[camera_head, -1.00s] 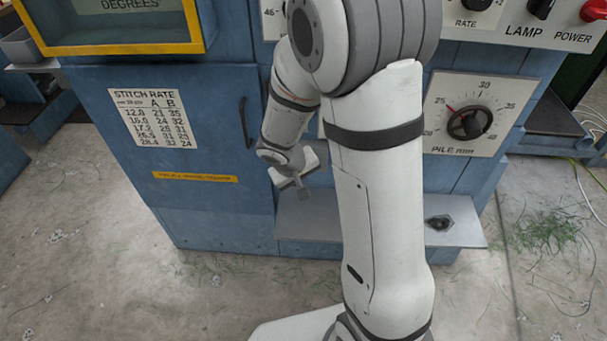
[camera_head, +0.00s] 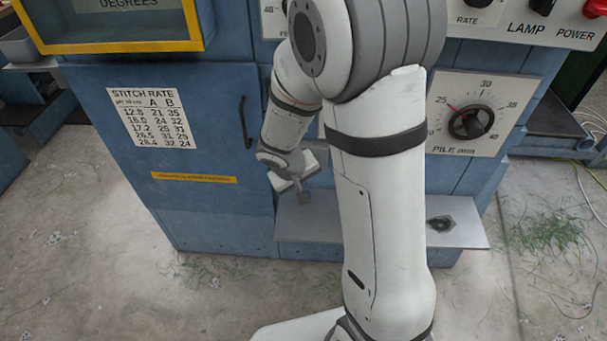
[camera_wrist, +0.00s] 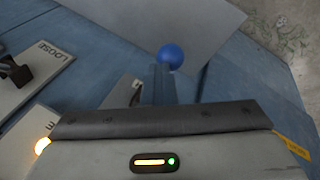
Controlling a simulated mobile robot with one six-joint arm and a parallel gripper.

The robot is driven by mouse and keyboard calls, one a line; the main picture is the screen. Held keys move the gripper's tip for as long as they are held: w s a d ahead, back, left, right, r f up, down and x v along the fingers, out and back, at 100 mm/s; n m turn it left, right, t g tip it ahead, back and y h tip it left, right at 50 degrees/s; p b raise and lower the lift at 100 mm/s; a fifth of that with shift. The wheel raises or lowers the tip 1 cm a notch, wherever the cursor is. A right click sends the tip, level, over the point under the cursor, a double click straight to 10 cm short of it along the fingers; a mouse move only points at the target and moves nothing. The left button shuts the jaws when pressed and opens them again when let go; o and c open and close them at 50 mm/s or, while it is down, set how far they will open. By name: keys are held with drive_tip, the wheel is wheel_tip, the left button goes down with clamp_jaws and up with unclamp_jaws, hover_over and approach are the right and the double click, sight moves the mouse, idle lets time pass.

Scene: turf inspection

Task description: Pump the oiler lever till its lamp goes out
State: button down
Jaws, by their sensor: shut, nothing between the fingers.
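The lever's blue ball knob (camera_wrist: 171,55) shows in the wrist view, just beyond my shut fingers. The rest of the lever is hidden. My gripper (camera_wrist: 160,84) is shut and empty, its narrow fingertips close to the ball; I cannot tell whether they touch it. In the head view my gripper (camera_head: 304,196) is in front of the blue machine, above its grey ledge. A lit amber lamp (camera_wrist: 42,146) shows at the lower left of the wrist view, partly covered by my gripper body. The lever and this lamp are hidden behind my arm in the head view.
A pale plate marked LOOSE with a black knob (camera_wrist: 15,70) is left in the wrist view. The grey ledge (camera_head: 460,230) juts from the machine. A pile dial (camera_head: 470,122) and a cabinet handle (camera_head: 246,122) flank my arm. Bare floor lies in front, with grass clippings.

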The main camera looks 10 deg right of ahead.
drive_tip(key=shift+s+f+b, duration=0.25)
drive_tip(key=shift+f+b, duration=0.25)
drive_tip(key=shift+b, duration=0.05)
idle(0.4)
idle(0.5)
drive_tip(key=w+r+p, duration=0.3)
drive_tip(key=r+p, duration=0.2)
drive_tip(key=r, duration=0.2)
drive_tip(key=shift+d, duration=0.45)
drive_tip(key=shift+w+p, duration=0.1)
drive_tip(key=shift+p, duration=0.2)
drive_tip(key=shift+w+d+r+p, duration=0.1)
drive_tip(key=shift+w+r+p, duration=0.2)
drive_tip(key=shift+r+p, duration=0.35)
drive_tip(key=shift+w+d+r+p, duration=0.1)
drive_tip(key=shift+w+r+p, duration=0.35)
drive_tip(key=shift+r, duration=0.35)
drive_tip(key=shift+w+d+r+p, duration=0.1)
drive_tip(key=shift+w+r+p, duration=0.1)
drive_tip(key=shift+r+p, duration=0.5)
